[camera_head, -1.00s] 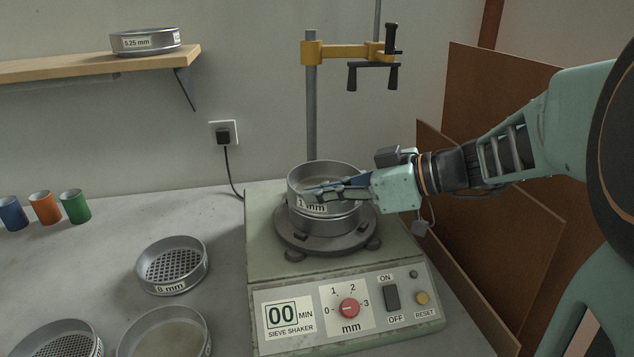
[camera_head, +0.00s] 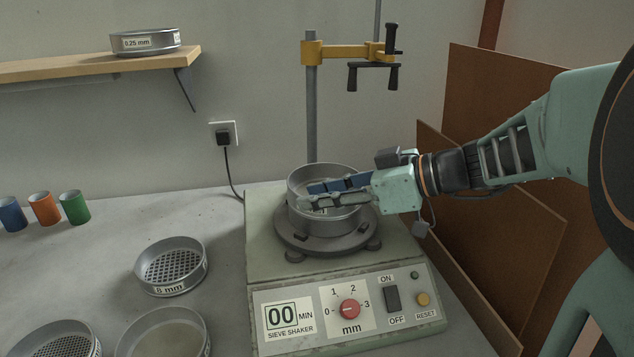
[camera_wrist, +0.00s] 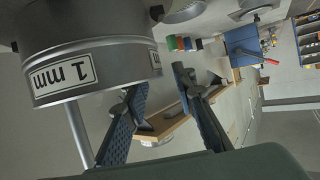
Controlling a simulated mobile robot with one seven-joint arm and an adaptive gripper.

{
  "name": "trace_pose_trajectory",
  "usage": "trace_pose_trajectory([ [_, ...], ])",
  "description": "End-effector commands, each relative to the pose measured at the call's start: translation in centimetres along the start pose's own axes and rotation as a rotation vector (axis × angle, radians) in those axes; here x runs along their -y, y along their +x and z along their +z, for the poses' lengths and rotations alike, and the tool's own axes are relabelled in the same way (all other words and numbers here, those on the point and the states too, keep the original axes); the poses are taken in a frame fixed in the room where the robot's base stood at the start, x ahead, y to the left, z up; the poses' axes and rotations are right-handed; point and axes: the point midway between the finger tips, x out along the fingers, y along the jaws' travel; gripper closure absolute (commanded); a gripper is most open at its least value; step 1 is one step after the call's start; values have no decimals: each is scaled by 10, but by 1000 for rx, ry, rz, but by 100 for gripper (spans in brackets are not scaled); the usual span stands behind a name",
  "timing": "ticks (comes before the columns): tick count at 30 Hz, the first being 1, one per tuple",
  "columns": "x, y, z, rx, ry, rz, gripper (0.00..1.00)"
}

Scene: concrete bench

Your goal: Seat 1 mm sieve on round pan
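The 1 mm sieve (camera_head: 297,192) is a grey metal ring standing level on the round pan (camera_head: 303,220), on the sieve shaker's dark plate. Their walls meet closely, but my fingers hide part of the front, so I cannot tell whether the joint is flush all round. My gripper (camera_head: 335,192) reaches in from the right at the sieve's front. In the wrist view, the gripper's fingers (camera_wrist: 155,105) are spread with a clear gap between them. The sieve wall (camera_wrist: 120,62), with its "1 mm" label, is beside the fingers, not between them.
The sieve shaker (camera_head: 270,275) has its control panel in front. A yellow clamp (camera_head: 340,52) on a post hangs above. An 8 mm sieve (camera_head: 172,268) and two other round vessels lie at left. A 0.25 mm sieve (camera_head: 146,41) is on the shelf. Brown boards stand at right.

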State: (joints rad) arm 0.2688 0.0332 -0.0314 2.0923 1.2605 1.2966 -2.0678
Motion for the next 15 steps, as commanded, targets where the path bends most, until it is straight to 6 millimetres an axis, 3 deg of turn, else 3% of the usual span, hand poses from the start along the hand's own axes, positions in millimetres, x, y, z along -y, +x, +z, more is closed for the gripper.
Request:
trace_pose_trajectory([
  [8,-1,-8,1,1,1,2,75],
  [15,-1,-54,0,1,0,6,75],
])
